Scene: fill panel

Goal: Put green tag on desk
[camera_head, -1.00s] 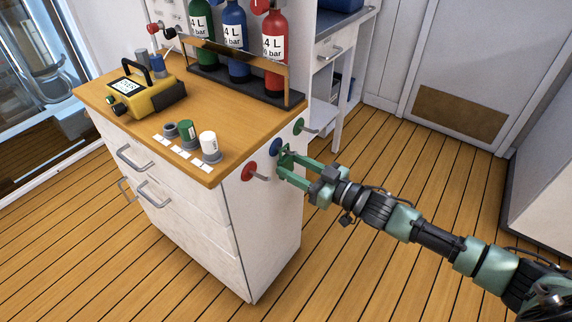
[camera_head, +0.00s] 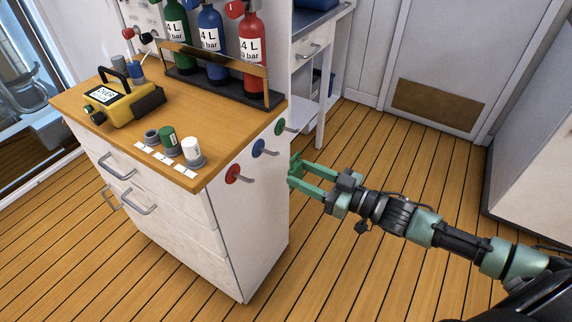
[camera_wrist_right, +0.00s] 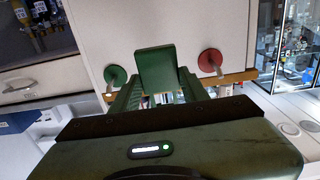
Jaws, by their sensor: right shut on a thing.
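My right gripper (camera_head: 292,177) is in the air just right of the desk's side panel. It is shut on a small green plate, the green tag (camera_head: 295,164). Its green fingers and the tag are close in colour, so the exact grip line is hard to see. In the right wrist view the tag (camera_wrist_right: 155,66) stands up as a flat green square beyond the fingers. The desk (camera_head: 232,105) is a white cabinet with a wooden top. My left gripper is not in view.
Red (camera_head: 233,173), blue (camera_head: 259,147) and green (camera_head: 280,126) round hooks stick out from the desk's side. On top are a yellow device (camera_head: 125,105), several small cylinders (camera_head: 168,140) and a rack of gas bottles (camera_head: 211,45). Bare wood lies between cylinders and rack.

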